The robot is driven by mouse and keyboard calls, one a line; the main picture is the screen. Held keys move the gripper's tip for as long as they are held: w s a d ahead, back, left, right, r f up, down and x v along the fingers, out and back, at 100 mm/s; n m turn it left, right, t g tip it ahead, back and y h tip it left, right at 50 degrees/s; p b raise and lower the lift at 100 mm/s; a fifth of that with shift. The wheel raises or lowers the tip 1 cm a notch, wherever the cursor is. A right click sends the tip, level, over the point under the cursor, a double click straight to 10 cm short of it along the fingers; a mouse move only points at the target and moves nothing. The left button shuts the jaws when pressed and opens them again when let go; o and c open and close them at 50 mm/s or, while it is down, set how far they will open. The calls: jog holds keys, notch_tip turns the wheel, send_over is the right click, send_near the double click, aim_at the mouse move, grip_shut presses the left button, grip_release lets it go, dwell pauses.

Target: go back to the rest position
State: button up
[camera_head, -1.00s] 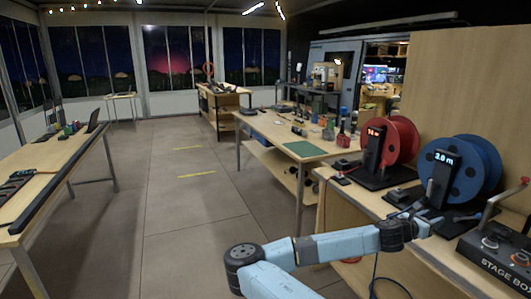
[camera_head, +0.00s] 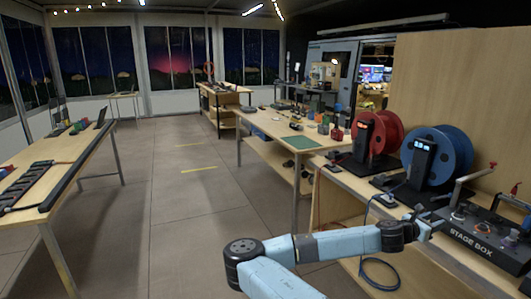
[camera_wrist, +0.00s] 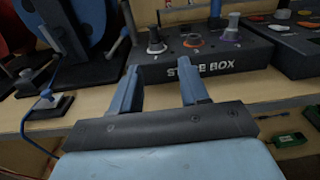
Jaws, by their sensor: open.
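My gripper (camera_wrist: 160,90) is open in the wrist view. Its two blue fingers point at the front of the black stage box (camera_wrist: 200,62), with nothing between them. In the head view my blue arm reaches right along the near bench, and my gripper (camera_head: 432,228) is at the left side of the stage box (camera_head: 475,237), partly hard to make out. Whether the fingertips touch the box, I cannot tell.
The near bench (camera_head: 352,184) carries a red reel (camera_head: 391,132) and a blue reel (camera_head: 450,150). Another bench (camera_head: 80,152) stands at the left. The floor (camera_head: 175,225) between is clear.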

jog(key=s+d+f+m+g+y, duration=0.1)
jog(key=s+f+m+g+y, duration=0.3)
jog(key=s+f+m+g, duration=0.45)
jog(key=s+a+m+t+y, duration=0.1)
jog(key=s+a+m+y, duration=0.4)
jog(key=a+m, duration=0.4)
jog(key=a+r+m+t+y, duration=0.3)
jog(key=a+r+y, duration=0.4)
jog(key=a+r, duration=0.95)
jog(key=s+a+r+m+t, duration=0.1)
jog(key=s+a+r, duration=0.3)
jog(key=s+r, duration=0.4)
jog(key=s+a+r+m+t, duration=0.1)
jog(key=s+a+r+t, duration=0.1)
jog(key=s+a+r, duration=0.3)
jog(key=s+r, duration=0.3)
jog(key=r, duration=0.2)
jog(key=shift+s+a+r+t+y, duration=0.2)
jog(key=shift+r+t+y, duration=0.05)
jog(key=shift+t+y, duration=0.1)
